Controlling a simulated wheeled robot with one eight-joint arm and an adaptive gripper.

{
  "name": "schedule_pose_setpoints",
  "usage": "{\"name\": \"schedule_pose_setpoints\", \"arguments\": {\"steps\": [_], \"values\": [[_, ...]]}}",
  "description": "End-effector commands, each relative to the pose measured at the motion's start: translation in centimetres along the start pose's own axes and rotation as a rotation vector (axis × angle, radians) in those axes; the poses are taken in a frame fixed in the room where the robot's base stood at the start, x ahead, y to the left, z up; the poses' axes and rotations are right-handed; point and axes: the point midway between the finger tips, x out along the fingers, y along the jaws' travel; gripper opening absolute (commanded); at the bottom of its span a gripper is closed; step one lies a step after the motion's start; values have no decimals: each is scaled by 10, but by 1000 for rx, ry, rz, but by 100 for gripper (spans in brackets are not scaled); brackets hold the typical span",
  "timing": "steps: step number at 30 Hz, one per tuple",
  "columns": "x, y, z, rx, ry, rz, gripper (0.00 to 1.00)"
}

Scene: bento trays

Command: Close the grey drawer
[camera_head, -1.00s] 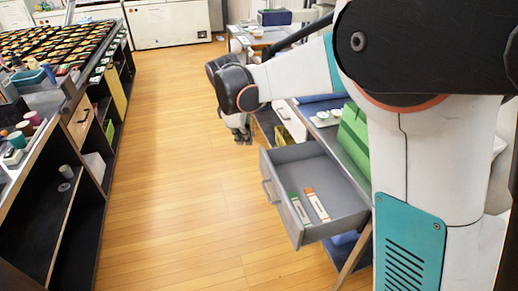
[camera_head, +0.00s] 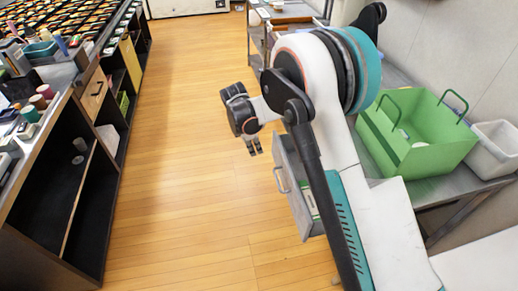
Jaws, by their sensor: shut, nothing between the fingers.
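The grey drawer (camera_head: 297,193) is open, sticking out from under the metal counter into the aisle. Its handle (camera_head: 281,180) faces the aisle on the left. My arm covers much of the drawer's inside; only a bit of a small pale packet with green (camera_head: 311,204) shows in it. My gripper (camera_head: 255,147) is shut and empty, pointing down. In the picture it is left of and above the drawer handle, with a gap between them; it does not seem to touch the drawer.
A green crate (camera_head: 447,151) and a white bin (camera_head: 492,155) stand on the right counter. A long dark shelf unit (camera_head: 78,225) with food trays (camera_head: 70,22) on top lines the left. The wooden floor (camera_head: 185,170) between is clear.

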Motion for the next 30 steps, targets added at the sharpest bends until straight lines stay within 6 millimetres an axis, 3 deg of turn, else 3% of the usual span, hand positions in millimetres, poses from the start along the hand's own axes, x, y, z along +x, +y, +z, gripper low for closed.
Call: {"name": "schedule_pose_setpoints", "arguments": {"steps": [13, 16, 21, 30], "values": [[88, 0, 0, 2, 0, 1, 0], [88, 0, 21, 5, 0, 1, 0], [90, 0, 37, 3, 0, 1, 0], [89, 0, 40, 2, 0, 1, 0]]}}
